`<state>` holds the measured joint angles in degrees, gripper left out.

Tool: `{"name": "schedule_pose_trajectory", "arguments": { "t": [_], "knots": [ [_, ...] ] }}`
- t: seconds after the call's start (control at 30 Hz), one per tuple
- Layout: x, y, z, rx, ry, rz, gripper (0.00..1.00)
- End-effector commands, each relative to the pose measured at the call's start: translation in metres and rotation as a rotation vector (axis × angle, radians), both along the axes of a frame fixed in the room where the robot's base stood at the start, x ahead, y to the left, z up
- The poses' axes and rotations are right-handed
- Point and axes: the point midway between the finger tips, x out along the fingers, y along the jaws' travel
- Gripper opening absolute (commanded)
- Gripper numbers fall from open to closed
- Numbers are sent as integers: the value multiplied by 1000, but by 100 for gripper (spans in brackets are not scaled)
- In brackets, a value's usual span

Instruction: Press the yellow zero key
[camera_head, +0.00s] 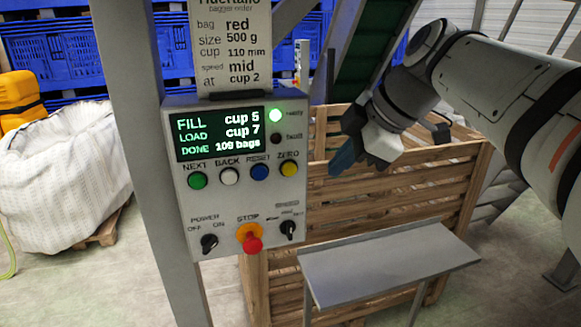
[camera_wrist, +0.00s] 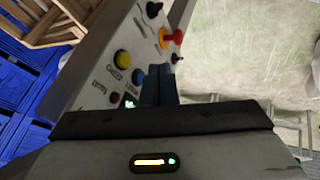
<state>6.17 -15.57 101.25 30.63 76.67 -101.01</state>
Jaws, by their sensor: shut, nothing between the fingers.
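The yellow zero key (camera_head: 289,169) is the rightmost of the row of round keys on the grey control box (camera_head: 190,225). It stands out unpressed under its ZERO label. The blue reset key (camera_head: 260,172) is just left of it. My gripper (camera_head: 345,160) is shut and empty, to the right of the box and apart from the yellow key. In the wrist view the shut fingers (camera_wrist: 158,85) point toward the panel, with the yellow key (camera_wrist: 122,59) up and left of their tips. The fingers hide part of the panel there.
A red stop knob (camera_head: 252,244) and two black switches sit lower on the box. The screen (camera_head: 220,132) reads FILL cup 5, LOAD cup 7. A wooden crate (camera_head: 400,185) stands behind my gripper. A grey shelf (camera_head: 390,265) is below it.

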Motion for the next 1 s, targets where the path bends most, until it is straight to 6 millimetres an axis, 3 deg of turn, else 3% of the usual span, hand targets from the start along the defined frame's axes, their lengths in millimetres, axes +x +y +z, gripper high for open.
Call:
{"name": "schedule_pose_trajectory", "arguments": {
  "t": [0.17,0.57,0.77,1.0],
  "knots": [
    [4,4,16,-8,-64,101,0],
    [5,6,14,-9,-67,108,0],
    [13,20,-8,-10,-64,109,0],
    [31,46,-49,-9,-63,110,0]
  ]
}}
